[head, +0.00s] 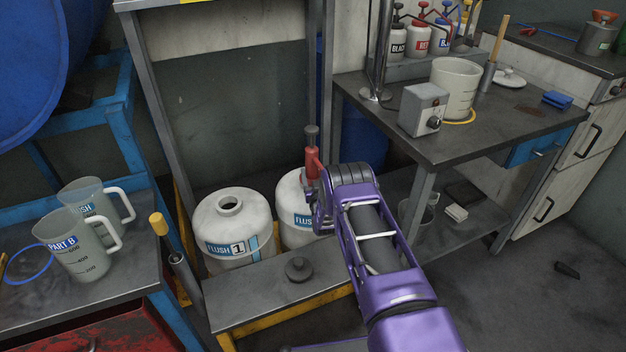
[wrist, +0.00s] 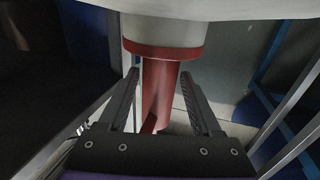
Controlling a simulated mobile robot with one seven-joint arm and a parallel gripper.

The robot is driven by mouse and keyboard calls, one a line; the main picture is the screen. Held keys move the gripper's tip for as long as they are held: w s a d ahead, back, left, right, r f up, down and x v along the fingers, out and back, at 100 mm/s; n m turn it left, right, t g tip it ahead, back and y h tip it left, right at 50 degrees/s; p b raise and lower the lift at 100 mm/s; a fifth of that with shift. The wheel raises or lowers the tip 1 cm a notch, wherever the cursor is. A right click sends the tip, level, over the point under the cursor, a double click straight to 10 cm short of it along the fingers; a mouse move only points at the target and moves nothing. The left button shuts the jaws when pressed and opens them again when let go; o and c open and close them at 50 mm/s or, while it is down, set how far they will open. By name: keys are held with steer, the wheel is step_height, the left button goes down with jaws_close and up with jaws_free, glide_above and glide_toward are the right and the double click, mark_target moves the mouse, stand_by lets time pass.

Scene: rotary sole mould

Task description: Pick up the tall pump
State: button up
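The tall pump (head: 312,161) has a red body and a dark rod with a knob on top. It stands upright on the right white FLUSH jug (head: 292,222), which is partly hidden by my arm. In the wrist view the red pump body (wrist: 160,88) shows between the fingers of my gripper (wrist: 160,76), with the pale jug across the top of that view. The gripper is open, with a narrow gap visible on each side of the pump. In the head view my arm hides the fingers.
The left FLUSH 1 jug (head: 232,229) has an open neck. A dark cap (head: 299,269) lies on the low bench (head: 245,305) in front. A metal frame post (head: 327,90) rises close behind the pump. A grey workbench (head: 500,130) is to the right.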

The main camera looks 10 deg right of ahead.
jaws_close()
steer(key=shift+r, duration=0.15)
step_height(320, 180, up, 48)
steer(key=p, duration=1)
steer(key=shift+r, duration=0.2)
stand_by(1.8)
